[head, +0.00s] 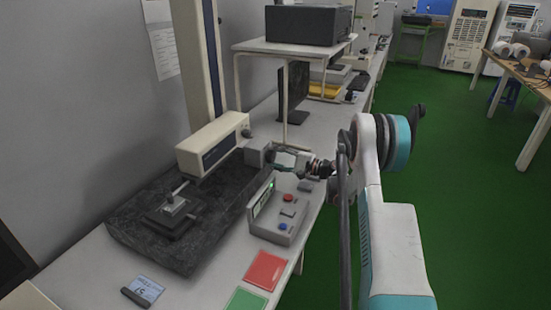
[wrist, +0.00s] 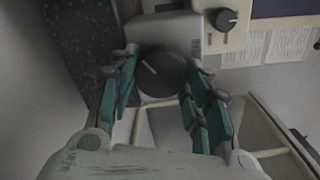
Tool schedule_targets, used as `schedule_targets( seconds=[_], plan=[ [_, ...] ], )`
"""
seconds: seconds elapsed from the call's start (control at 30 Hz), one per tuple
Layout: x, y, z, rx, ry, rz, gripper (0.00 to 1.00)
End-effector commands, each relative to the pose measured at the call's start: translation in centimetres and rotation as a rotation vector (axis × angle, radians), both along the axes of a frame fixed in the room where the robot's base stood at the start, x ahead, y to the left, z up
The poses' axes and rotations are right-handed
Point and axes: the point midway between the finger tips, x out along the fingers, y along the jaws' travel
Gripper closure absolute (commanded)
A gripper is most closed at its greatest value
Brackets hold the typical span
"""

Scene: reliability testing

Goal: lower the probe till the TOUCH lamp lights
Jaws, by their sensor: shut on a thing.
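The beige drive unit (head: 212,144) is on a tall column over a dark stone base. Its thin probe (head: 181,187) reaches down toward a small metal block (head: 174,205); I cannot tell whether they touch. My gripper (head: 279,158) is at the grey housing (head: 257,153) right of the drive unit. In the wrist view, its teal-padded fingers (wrist: 160,78) are shut on the sides of a dark round knob (wrist: 165,70) with a white mark. The control box (head: 279,215) shows a small green light (head: 271,185); its label is too small to read.
The dark stone base (head: 222,220) fills much of the near bench. A red card (head: 265,270) and green card (head: 246,300) lie at the front. A second, smaller knob (wrist: 227,20) is near my fingers. A white shelf with a black printer (head: 308,25) stands behind.

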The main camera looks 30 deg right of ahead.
Motion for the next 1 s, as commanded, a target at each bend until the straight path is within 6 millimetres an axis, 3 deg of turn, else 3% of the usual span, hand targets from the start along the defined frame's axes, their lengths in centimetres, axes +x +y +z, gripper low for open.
schedule_targets(
  seconds=[0.47, 0.5, 0.57, 1.0],
  plan=[
    [0.0, -0.08, -0.08, 0.011, 0.011, -0.002, 0.8],
    [0.0, -0.08, -0.08, 0.011, 0.011, -0.002, 0.52],
    [-0.01, -0.07, -0.07, 0.011, 0.011, -0.002, 0.38],
    [-0.34, -0.33, -0.02, 0.011, 0.01, -0.002, 0.36]
  ],
)
